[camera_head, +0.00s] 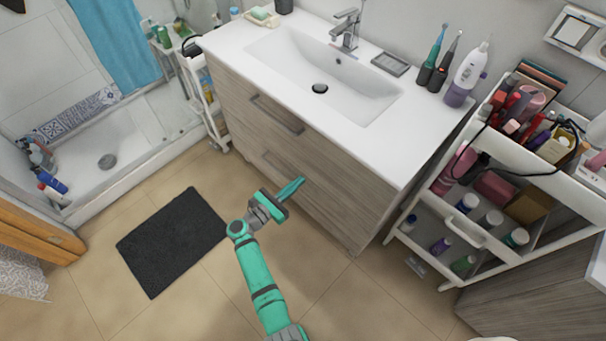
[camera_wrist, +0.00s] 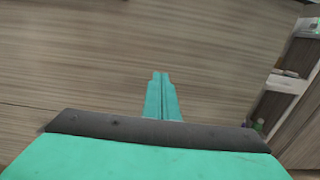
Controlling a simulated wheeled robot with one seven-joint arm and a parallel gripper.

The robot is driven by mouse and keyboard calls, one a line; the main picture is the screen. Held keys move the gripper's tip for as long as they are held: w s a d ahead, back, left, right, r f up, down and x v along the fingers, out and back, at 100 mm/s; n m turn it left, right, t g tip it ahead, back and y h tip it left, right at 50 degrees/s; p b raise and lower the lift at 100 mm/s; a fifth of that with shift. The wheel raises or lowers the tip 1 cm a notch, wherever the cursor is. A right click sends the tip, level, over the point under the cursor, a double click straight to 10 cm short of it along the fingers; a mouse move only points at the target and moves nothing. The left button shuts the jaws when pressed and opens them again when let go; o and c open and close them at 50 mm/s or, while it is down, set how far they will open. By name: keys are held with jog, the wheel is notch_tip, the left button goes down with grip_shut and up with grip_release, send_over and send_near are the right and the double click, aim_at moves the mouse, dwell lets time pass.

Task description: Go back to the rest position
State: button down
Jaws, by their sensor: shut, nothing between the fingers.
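My gripper (camera_head: 291,188) is at the end of my green arm, in front of the wooden vanity cabinet (camera_head: 322,172). Its fingers point toward the cabinet's front and lie together, with nothing between them. In the wrist view the shut green fingers (camera_wrist: 160,78) stand before the wood-grain front (camera_wrist: 90,50). I cannot tell the exact gap between the fingertips and the wood.
A white cosmetics cart (camera_head: 541,161) full of bottles stands right of the vanity. A dark mat (camera_head: 172,242) lies on the tiled floor at left. A slim white trolley (camera_head: 208,104) stands beside the vanity's left end. The floor around my arm is clear.

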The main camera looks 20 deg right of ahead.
jog(key=shift+v, duration=2.65)
jog(key=shift+w, duration=0.2)
jog(key=s+a+r+m+t+y, duration=0.2)
jog(key=s+r+m+y, duration=0.3)
jog(key=s+m, duration=0.3)
jog(key=s+a+r+m+t+y, duration=0.2)
jog(key=s+a+r+m+y, duration=0.2)
jog(key=s, duration=1.3)
jog(key=s+a+r+m+t+y, duration=0.3)
jog(key=s+r+m+y, duration=0.3)
jog(key=s+m, duration=0.5)
jog(key=shift+s+a+r+m+y, duration=0.3)
jog(key=shift+s+r+y, duration=0.1)
jog(key=shift+s+r, duration=0.65)
jog(key=shift+f, duration=0.1)
